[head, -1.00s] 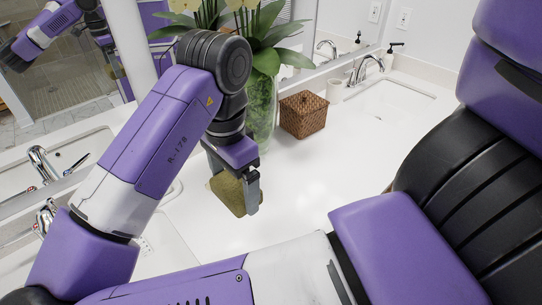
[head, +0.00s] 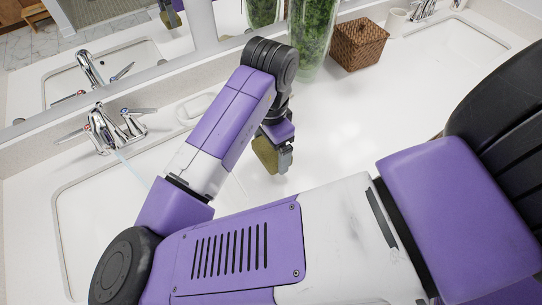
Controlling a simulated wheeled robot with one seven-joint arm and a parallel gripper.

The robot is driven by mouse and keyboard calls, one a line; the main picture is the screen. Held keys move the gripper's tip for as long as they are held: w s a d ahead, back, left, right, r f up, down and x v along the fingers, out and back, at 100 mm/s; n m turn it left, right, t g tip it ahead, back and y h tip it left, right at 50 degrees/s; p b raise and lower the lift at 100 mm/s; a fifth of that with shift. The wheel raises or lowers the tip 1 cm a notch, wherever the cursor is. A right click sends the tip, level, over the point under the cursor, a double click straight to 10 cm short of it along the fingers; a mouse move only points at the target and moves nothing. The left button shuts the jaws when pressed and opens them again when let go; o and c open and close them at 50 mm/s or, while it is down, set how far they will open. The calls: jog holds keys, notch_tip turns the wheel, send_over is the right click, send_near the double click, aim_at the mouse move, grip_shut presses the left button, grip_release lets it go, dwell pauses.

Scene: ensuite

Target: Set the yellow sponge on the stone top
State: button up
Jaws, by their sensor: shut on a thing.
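The yellow sponge (head: 264,154), a dull olive-yellow block, is between the fingers of my gripper (head: 280,163). My gripper is shut on it and points down over the white stone top (head: 345,125). My arm hides part of the gripper and the counter behind it. I cannot tell whether the sponge touches the stone top or hangs just above it.
A glass vase (head: 315,40) with greenery and a brown wicker box (head: 358,45) stand behind the gripper. A sink with a chrome faucet (head: 105,130) is at left, near a white soap dish (head: 194,108). The counter right of the gripper is clear.

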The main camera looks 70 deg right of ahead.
aim_at(271, 159)
jog(key=shift+f, duration=2.1)
jog(key=shift+f, duration=0.15)
jog(key=o, duration=0.9)
